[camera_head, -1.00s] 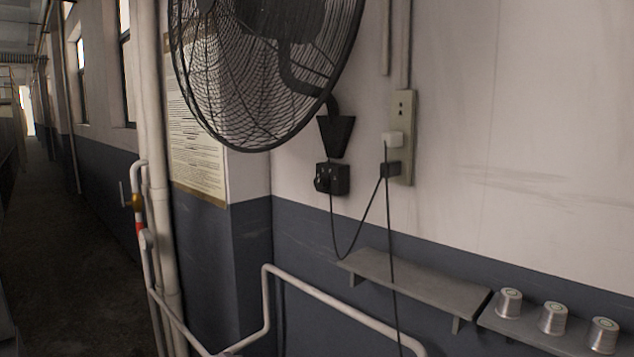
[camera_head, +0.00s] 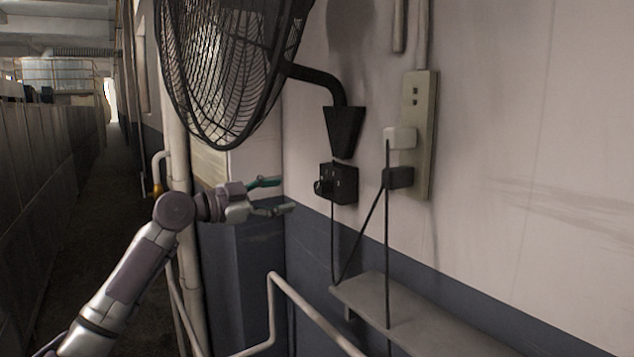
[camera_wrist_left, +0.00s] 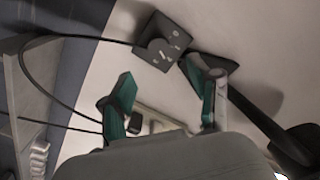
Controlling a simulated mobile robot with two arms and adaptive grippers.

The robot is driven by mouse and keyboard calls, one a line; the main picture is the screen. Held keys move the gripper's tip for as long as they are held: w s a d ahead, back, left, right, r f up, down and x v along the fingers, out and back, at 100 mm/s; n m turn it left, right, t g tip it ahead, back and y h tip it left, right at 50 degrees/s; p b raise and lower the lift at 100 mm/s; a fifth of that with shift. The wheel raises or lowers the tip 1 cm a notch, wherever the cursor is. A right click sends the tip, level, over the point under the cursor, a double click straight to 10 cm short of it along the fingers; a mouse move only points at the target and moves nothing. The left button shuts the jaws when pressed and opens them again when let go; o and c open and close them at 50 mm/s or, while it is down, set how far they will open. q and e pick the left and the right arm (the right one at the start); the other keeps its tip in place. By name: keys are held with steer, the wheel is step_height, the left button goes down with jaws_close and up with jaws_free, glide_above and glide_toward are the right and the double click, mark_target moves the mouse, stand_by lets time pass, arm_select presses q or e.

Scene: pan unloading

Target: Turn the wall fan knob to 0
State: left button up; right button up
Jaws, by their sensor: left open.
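The wall fan (camera_head: 230,70) hangs on a bent arm from a dark wall bracket (camera_head: 343,130). Below the bracket is a black control box (camera_head: 345,183) with a round knob (camera_head: 321,187) on its left-facing side. My left gripper (camera_head: 286,195), with teal fingers, is open and empty, just left of the knob and apart from it. In the left wrist view the box (camera_wrist_left: 171,38) and knob (camera_wrist_left: 157,46) lie beyond the spread fingertips (camera_wrist_left: 157,70). The knob's setting is too small to read. My right gripper is out of view.
A power strip (camera_head: 424,130) with a white plug (camera_head: 400,137) and a black plug (camera_head: 398,177) is to the right. Dark cables hang below the box. A grey shelf (camera_head: 430,320) juts out lower right. A white pipe rail (camera_head: 272,310) stands below; a corridor runs left.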

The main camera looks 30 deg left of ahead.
mark_target(317, 188)
arm_select(q)
steer(key=p+x, duration=0.3)
steer(key=x, duration=0.6)
steer(key=shift+w+d, duration=0.1)
steer(key=shift+w, duration=0.2)
steer(key=shift+w+d, duration=0.1)
steer(key=shift+w, duration=0.2)
steer(key=shift+f, duration=0.1)
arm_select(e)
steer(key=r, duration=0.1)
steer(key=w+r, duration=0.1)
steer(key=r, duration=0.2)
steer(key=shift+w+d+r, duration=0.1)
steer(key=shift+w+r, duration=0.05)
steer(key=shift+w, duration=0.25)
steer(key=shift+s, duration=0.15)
arm_select(q)
steer(key=c, duration=1.1)
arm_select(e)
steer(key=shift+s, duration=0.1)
